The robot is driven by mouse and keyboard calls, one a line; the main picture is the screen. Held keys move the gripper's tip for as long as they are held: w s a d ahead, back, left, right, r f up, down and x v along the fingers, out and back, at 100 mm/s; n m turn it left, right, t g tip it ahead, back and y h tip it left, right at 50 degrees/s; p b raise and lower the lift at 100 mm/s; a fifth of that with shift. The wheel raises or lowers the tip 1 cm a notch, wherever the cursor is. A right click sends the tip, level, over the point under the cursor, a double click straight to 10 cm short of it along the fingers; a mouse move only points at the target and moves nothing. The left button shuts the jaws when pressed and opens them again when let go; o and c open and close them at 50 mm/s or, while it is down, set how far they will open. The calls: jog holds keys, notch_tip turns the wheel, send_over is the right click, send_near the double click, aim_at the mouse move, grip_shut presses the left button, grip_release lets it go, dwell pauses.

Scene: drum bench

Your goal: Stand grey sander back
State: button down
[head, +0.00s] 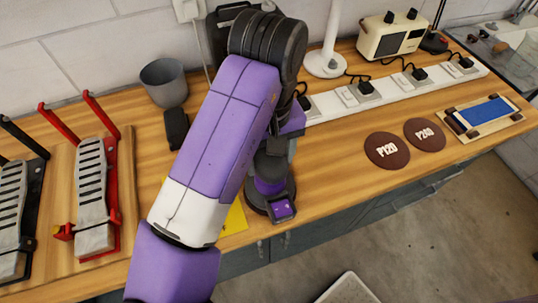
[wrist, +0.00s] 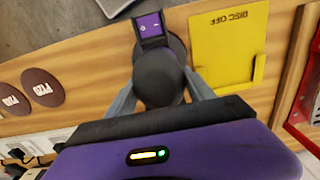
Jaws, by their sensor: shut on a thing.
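The grey sander (head: 283,209) shows in the head view near the bench's front edge, with a dark round base and a purple patch on its end. In the wrist view the sander (wrist: 160,78) is between the two grey fingers of my gripper (wrist: 163,98). My gripper is shut on the sander's rounded body from above. The sander looks roughly upright. My arm hides part of it in the head view, and I cannot tell if its base touches the bench. A yellow "DISC OFF" card (wrist: 225,50) lies beside it.
Brown discs P120 (head: 387,150) and P240 (head: 424,135) lie to the right on the wooden bench (head: 335,165). A white power strip (head: 385,92) runs behind. A grey cup (head: 164,82), a black block (head: 176,128) and a red-levered pedal (head: 92,195) stand left.

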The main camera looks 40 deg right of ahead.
jog(key=shift+f, duration=0.2)
jog(key=shift+s+f, duration=0.1)
jog(key=shift+f, duration=0.25)
jog(key=shift+c, duration=1.9)
grip_release()
jog(key=shift+f, duration=0.15)
jog(key=shift+r, duration=0.25)
notch_tip(320, 180, up, 13)
jog(key=shift+p, duration=0.45)
jog(key=shift+r, duration=0.1)
